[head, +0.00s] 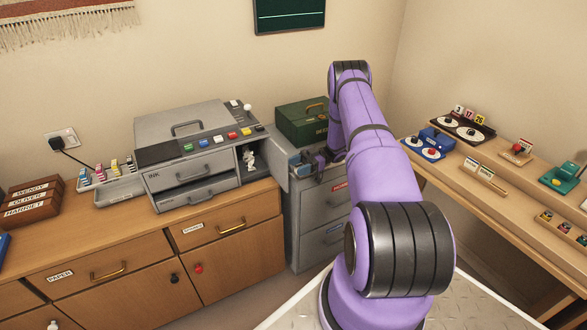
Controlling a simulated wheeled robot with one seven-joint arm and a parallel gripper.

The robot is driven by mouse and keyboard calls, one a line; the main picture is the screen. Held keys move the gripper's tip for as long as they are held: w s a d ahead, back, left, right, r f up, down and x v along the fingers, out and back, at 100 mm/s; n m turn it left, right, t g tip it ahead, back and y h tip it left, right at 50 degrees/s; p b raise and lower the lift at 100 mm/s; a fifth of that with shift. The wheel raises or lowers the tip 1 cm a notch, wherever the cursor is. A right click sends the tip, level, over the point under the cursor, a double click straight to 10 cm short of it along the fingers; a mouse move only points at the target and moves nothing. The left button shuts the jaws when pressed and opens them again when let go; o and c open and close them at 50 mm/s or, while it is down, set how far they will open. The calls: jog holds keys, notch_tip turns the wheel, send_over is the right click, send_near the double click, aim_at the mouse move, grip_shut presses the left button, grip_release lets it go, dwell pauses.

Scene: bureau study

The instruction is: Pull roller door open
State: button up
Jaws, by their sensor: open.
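The grey printing machine (186,152) stands on the wooden cabinet at centre left. At its right end a dark compartment (241,172) is open, with a small white shape (249,158) inside. A grey door panel (277,164), which looks like the roller door, stands swung out at the right of this compartment. My gripper (304,162) is open, just right of the panel and above the grey drawer cabinet. My purple arm partly hides the gripper. I cannot tell whether a finger touches the panel.
A green box (302,121) stands behind my gripper on the grey drawer cabinet (318,222). A wooden desk (470,203) with small devices runs along the right wall.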

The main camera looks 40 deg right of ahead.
jog(key=s+d, duration=0.1)
jog(key=d, duration=0.7)
jog(key=shift+s+d, duration=0.2)
jog(key=shift+s, duration=0.05)
